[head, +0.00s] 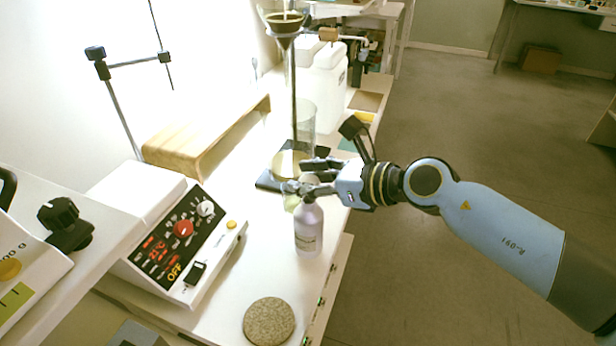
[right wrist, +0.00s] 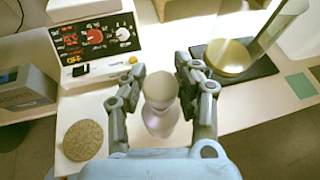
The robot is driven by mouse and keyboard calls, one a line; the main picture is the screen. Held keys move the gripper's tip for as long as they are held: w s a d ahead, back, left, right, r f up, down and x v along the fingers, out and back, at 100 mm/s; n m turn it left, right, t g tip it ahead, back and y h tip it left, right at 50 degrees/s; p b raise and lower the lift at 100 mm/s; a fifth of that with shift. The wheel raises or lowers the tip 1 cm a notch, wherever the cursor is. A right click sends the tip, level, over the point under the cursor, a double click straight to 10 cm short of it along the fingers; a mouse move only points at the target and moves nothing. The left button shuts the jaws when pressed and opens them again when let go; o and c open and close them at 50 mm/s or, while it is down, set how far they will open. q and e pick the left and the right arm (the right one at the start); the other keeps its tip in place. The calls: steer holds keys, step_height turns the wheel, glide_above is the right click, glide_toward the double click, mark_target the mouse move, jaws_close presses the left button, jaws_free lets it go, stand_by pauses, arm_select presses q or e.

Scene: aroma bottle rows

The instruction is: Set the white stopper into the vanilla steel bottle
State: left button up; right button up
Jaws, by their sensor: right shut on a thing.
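A silvery steel bottle (head: 309,232) with a small label stands upright near the right edge of the white bench; the label is too small to read. My right gripper (head: 303,187) is at the bottle's top. In the right wrist view, my right gripper (right wrist: 160,82) has a finger on each side of the pale, rounded white stopper (right wrist: 160,86) and is shut on it. The bottle's shoulder (right wrist: 161,124) shows just below the stopper, in line with it. I cannot tell how deep the stopper sits in the neck. My left gripper is not in view.
A control box (head: 180,243) with knobs stands left of the bottle. A round cork-like mat (head: 269,321) lies in front. Behind are a glass cylinder (head: 305,118) on a dark base, a wooden riser (head: 205,137) and a white container (head: 322,80). The bench's right edge is close.

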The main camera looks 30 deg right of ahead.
steer(key=shift+f+b, duration=1.15)
steer(key=shift+f, duration=0.3)
steer(key=o, duration=1.1)
steer(key=shift+s+d, duration=0.1)
steer(key=v, duration=1.1)
steer(key=shift+s+d+r, duration=0.1)
steer(key=shift+s+r, duration=0.1)
steer(key=shift+s, duration=0.15)
